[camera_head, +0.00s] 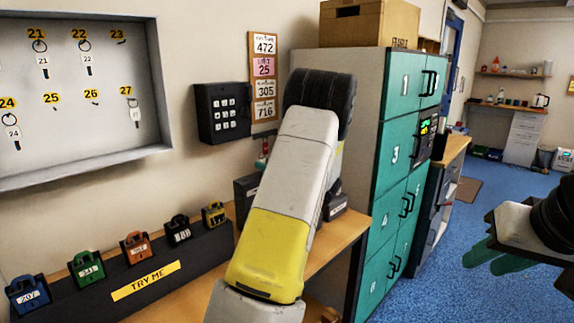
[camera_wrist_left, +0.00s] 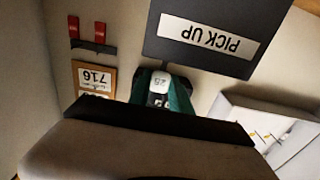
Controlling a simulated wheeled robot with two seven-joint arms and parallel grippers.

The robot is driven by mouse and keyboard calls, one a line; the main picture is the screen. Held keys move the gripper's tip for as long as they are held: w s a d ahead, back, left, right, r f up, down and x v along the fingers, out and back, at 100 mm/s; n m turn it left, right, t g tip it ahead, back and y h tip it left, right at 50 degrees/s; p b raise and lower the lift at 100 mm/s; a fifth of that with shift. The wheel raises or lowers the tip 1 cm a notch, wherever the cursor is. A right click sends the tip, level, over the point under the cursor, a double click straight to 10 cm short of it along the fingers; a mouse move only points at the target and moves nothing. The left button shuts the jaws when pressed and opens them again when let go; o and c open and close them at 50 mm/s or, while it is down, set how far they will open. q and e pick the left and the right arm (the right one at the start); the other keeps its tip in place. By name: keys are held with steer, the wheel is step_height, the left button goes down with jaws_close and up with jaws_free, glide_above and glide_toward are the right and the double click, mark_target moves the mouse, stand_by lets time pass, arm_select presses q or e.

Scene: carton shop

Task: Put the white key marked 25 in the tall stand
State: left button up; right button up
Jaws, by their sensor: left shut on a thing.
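The white key marked 25 (camera_wrist_left: 160,82) is between the green fingers of my left gripper (camera_wrist_left: 160,96) in the left wrist view. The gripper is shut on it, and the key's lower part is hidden. In the head view my left forearm hides this gripper and the key. The hook labelled 25 (camera_head: 52,98) on the key board is bare. A dark panel with a PICK UP sign (camera_wrist_left: 208,36) appears upside down beside the key. I cannot make out a tall stand for certain. My right gripper (camera_head: 492,257) is at the right edge, empty and away from the bench.
The key cabinet (camera_head: 85,150) holds several other keys. A keypad (camera_head: 222,112) and a note board (camera_head: 263,75) are on the wall. Several coloured padlocks sit on a dark TRY ME rack (camera_head: 185,262). Teal lockers (camera_head: 398,140) stand right of the bench.

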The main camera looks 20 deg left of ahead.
arm_select(q)
steer(key=shift+f, duration=1)
stand_by(1.2)
steer(key=o, duration=1.1)
steer(key=shift+c, duration=0.2)
steer(key=shift+d, duration=0.1)
steer(key=v, duration=0.7)
steer(key=shift+s+d, duration=0.2)
steer(key=shift+d, duration=0.2)
steer(key=shift+w, duration=0.1)
